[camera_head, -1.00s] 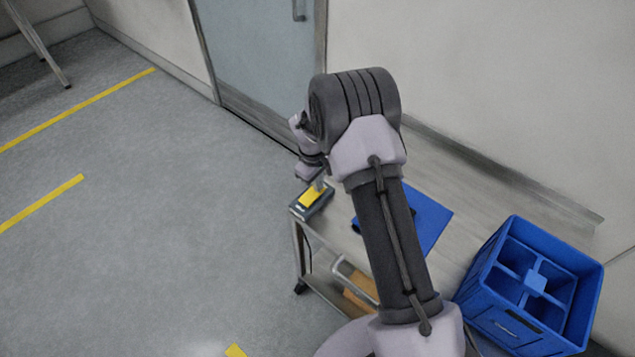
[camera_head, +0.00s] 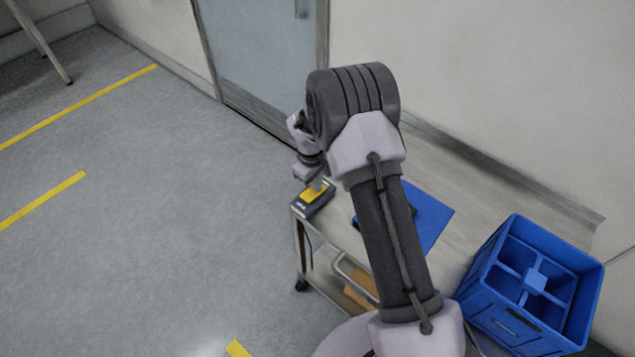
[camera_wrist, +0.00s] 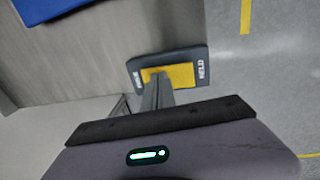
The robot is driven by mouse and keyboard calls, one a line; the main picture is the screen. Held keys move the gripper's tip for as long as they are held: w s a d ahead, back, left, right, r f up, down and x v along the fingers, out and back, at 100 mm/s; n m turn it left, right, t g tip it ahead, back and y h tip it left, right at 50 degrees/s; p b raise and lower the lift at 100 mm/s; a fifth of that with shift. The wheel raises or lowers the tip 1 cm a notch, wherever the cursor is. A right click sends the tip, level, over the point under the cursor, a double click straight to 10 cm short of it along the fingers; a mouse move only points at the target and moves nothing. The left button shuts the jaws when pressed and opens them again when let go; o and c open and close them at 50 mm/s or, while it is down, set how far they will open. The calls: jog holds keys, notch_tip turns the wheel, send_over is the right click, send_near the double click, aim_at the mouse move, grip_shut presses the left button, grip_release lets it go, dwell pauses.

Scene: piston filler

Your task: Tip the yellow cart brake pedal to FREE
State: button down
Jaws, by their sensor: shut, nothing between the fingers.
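The yellow brake pedal (camera_head: 313,194) sits in a dark housing (camera_head: 322,206) at the near left corner of the cart's top (camera_head: 341,221). In the wrist view the pedal (camera_wrist: 184,75) lies between white labels at the two ends of its dark housing (camera_wrist: 203,56). The right label seems to read HELD; the left one is too small to read surely. My gripper (camera_wrist: 153,76) is shut and empty, its fingertips over the left part of the pedal. It also shows at the pedal in the head view (camera_head: 319,184). Contact and the pedal's tilt are hard to tell.
A blue flat panel (camera_head: 428,215) lies on the cart, partly behind my arm. A blue divided crate (camera_head: 484,307) stands at the right. A brown item (camera_head: 358,297) is on the lower shelf. The wall and door are behind; open floor lies left.

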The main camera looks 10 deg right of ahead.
aim_at(312, 195)
notch_tip(312, 195, up, 17)
jog(key=s+a+p, duration=0.1)
jog(key=p, duration=0.4)
jog(key=shift+s+a+r+p, duration=0.15)
jog(key=shift+a+r+p, duration=0.05)
jog(key=shift+a+p, duration=0.15)
